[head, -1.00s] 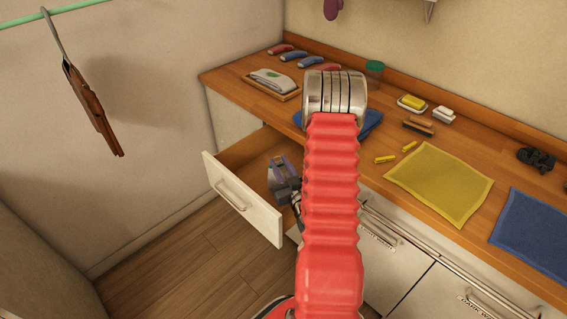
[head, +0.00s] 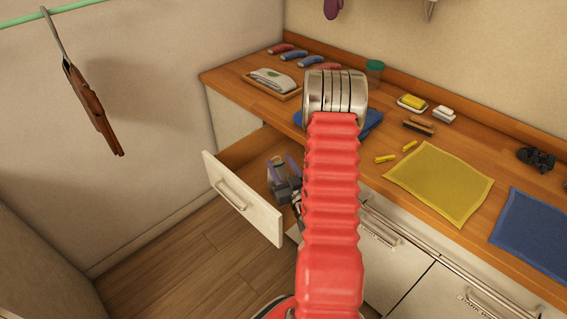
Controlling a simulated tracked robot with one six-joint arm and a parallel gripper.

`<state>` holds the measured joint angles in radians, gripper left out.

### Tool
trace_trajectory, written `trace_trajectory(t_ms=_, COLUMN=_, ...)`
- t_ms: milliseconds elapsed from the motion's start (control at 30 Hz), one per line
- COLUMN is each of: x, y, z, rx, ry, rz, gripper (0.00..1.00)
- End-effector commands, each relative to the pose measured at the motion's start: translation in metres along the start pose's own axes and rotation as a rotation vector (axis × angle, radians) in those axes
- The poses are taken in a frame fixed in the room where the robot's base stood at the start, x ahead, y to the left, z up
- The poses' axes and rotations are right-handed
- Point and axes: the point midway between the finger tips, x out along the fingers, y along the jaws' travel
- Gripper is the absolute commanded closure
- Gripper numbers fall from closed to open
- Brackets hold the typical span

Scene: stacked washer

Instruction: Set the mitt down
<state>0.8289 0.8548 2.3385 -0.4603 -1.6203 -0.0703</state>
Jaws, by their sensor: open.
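My gripper (head: 281,168) is inside the open drawer (head: 242,198) at the left end of the counter, pointing down into it. Its two purplish fingers are spread apart. A small greyish patch shows between the fingers, too small to name; I cannot make out a mitt there for certain. My red arm hides the right part of the drawer. A purple, mitt-like thing (head: 333,9) hangs on the back wall, cut off by the top edge.
The wooden counter (head: 235,82) holds a yellow cloth (head: 440,182), a blue cloth (head: 535,232), a tray with a folded cloth (head: 272,82), soap dishes and several red and blue handled items. A brown object (head: 92,105) hangs at left. The floor before the drawer is clear.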

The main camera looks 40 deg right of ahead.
Motion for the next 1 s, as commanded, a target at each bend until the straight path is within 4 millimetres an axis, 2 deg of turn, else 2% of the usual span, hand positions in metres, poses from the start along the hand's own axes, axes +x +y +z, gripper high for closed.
trace_trajectory(t_ms=167, x=-0.022, y=0.001, z=0.001, rx=0.003, ry=-0.004, rz=0.003, gripper=0.56)
trace_trajectory(t_ms=600, x=-0.096, y=0.001, z=0.001, rx=0.003, ry=-0.004, rz=0.004, gripper=0.56)
trace_trajectory(t_ms=800, x=-0.114, y=0.001, z=0.002, rx=0.002, ry=-0.002, rz=0.001, gripper=0.56)
trace_trajectory(t_ms=1000, x=-0.116, y=0.002, z=0.003, rx=0.001, ry=0.006, rz=-0.004, gripper=0.56)
